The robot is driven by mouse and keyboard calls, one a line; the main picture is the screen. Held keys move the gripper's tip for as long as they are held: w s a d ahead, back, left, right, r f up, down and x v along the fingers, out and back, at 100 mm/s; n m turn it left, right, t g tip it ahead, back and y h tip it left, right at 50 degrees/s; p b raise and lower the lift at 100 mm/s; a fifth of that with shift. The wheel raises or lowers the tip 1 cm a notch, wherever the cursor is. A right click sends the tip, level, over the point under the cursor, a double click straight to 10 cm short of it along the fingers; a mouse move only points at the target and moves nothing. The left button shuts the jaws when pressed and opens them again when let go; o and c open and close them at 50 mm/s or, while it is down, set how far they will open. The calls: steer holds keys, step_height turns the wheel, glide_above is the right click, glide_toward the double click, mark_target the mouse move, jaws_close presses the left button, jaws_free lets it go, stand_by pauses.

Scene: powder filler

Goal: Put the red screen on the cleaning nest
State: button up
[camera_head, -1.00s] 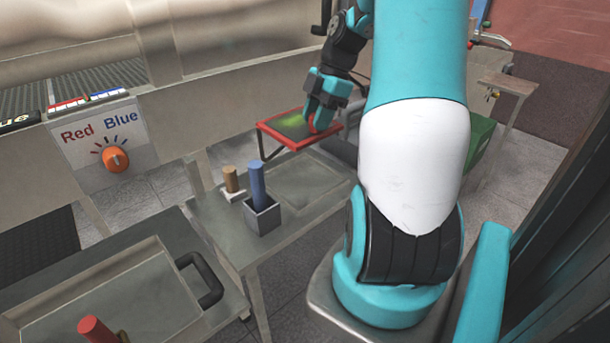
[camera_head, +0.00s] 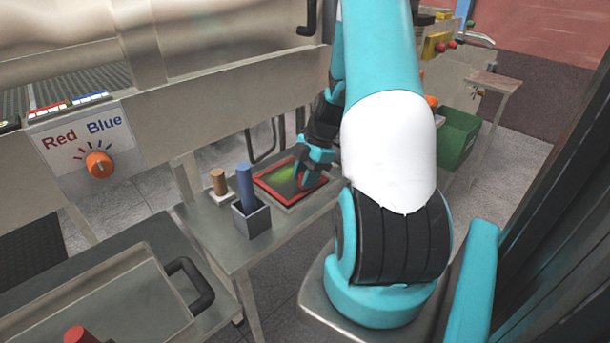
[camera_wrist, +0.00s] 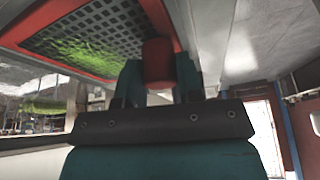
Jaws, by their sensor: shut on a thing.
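The red screen (camera_head: 262,186) is a flat red frame around a dark mesh with a green powdery patch. In the head view it lies level at the top of the small metal table, over the spot where a recessed panel showed before. My gripper (camera_head: 306,182) is shut on the screen's red handle at its right side. In the wrist view, the red handle (camera_wrist: 158,62) sits between my fingers, with the screen's mesh above. I cannot tell whether the screen touches the table. The cleaning nest cannot be told apart with certainty; it may be the recess under the screen.
A grey square holder with a blue cylinder (camera_head: 245,186) and a brown cylinder (camera_head: 219,182) stand left of the screen. A metal tray table with a black handle (camera_head: 190,284) is at lower left. A green bin (camera_head: 458,138) stands behind my arm at right.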

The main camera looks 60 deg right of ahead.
steer(key=o, duration=1)
steer(key=v, duration=1.2)
steer(key=w+a+r+m, duration=0.1)
steer(key=w+a+r, duration=0.1)
steer(key=a, duration=0.6)
steer(key=w+a+r+m+g, duration=0.1)
steer(key=w+a+r, duration=0.15)
steer(key=a, duration=0.55)
steer(key=w+a+r, duration=0.1)
steer(key=a+r, duration=0.2)
steer(key=a, duration=0.6)
steer(key=s+a+m, duration=0.1)
steer(key=s+a, duration=0.3)
steer(key=a, duration=0.2)
steer(key=s+a+r+m, duration=0.1)
steer(key=s+a, duration=0.3)
steer(key=a, duration=0.2)
steer(key=s+a+r+m, duration=0.1)
steer(key=s+a+m, duration=0.1)
steer(key=s+a, duration=0.3)
steer(key=shift+a+r+g, duration=0.15)
steer(key=shift+a+g, duration=0.25)
